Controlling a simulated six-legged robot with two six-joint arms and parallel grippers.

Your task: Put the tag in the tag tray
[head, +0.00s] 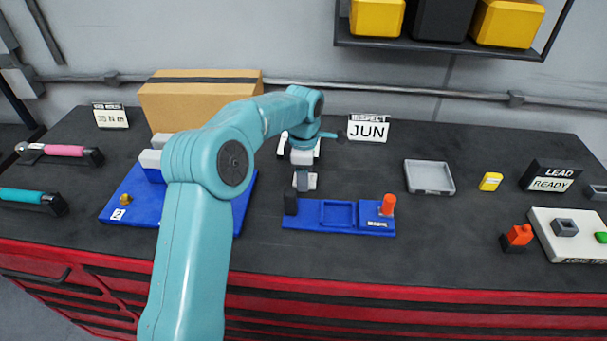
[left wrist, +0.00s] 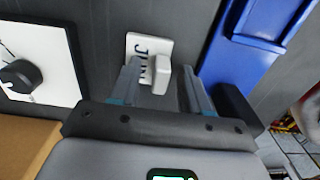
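A small white tag (left wrist: 136,46) with dark lettering and a raised white grip block (left wrist: 160,75) lies on the dark bench top. In the head view the tag (head: 312,181) shows beside my left gripper, partly hidden. My left gripper (left wrist: 162,88) is open, with its fingers on either side of the grip block and gaps visible to it. In the head view the left gripper (head: 301,182) points down behind the blue fixture. A shallow grey tray (head: 429,178), empty, lies to the right; it looks like the tag tray. My right gripper is not in view.
A JUN sign (head: 368,129) stands behind. A yellow block (head: 490,181) lies right of the grey tray. The bench between fixture and tray is clear.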

